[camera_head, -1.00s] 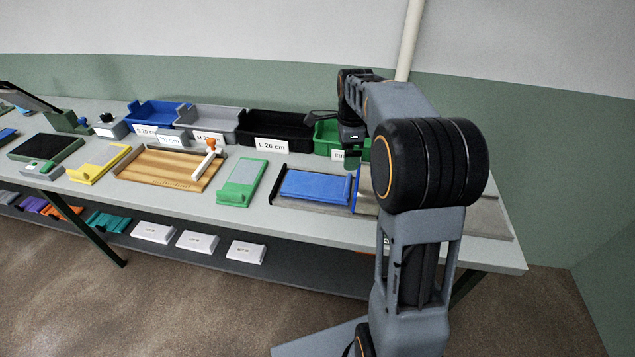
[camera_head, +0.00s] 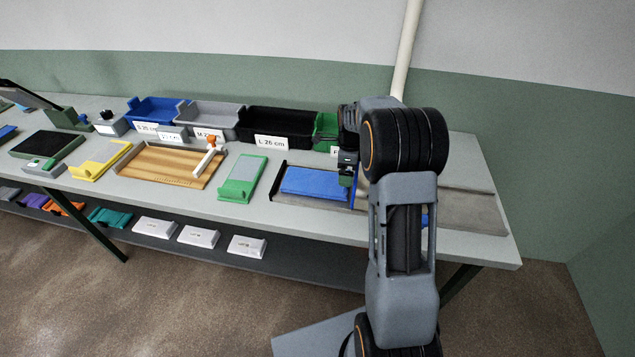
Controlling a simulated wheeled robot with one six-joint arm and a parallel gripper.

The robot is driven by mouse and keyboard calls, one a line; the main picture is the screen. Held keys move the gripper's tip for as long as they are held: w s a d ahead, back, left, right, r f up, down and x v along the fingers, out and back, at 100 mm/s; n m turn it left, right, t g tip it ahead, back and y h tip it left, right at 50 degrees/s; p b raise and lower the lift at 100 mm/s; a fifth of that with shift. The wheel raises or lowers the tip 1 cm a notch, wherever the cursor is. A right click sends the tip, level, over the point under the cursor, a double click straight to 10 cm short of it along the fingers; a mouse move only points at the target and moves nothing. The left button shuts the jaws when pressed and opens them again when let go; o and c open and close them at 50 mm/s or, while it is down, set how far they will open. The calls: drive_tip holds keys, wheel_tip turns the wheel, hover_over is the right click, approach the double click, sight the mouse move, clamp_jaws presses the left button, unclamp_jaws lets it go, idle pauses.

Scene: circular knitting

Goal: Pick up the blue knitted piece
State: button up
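The blue knitted piece (camera_head: 312,182) lies flat on a dark tray (camera_head: 285,199) on the table, left of my arm. My gripper (camera_head: 346,178) is low over the right end of the blue piece, pointing down. Its fingers are small and dark here, and their gap cannot be made out. I cannot tell whether it touches the piece. My arm hides the area just right of the tray.
Blue, grey, black and green bins stand along the back, the black one (camera_head: 285,126) marked L 26 cm. A green board (camera_head: 242,177) and a wooden board (camera_head: 170,164) lie to the left. A grey slab (camera_head: 470,211) lies at the right end.

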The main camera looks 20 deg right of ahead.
drive_tip(key=shift+f+p, duration=0.4)
drive_tip(key=shift+f, duration=1.65)
drive_tip(key=shift+a, duration=0.1)
drive_tip(key=c, duration=0.8)
drive_tip(key=shift+o, duration=0.2)
drive_tip(key=shift+r, duration=0.1)
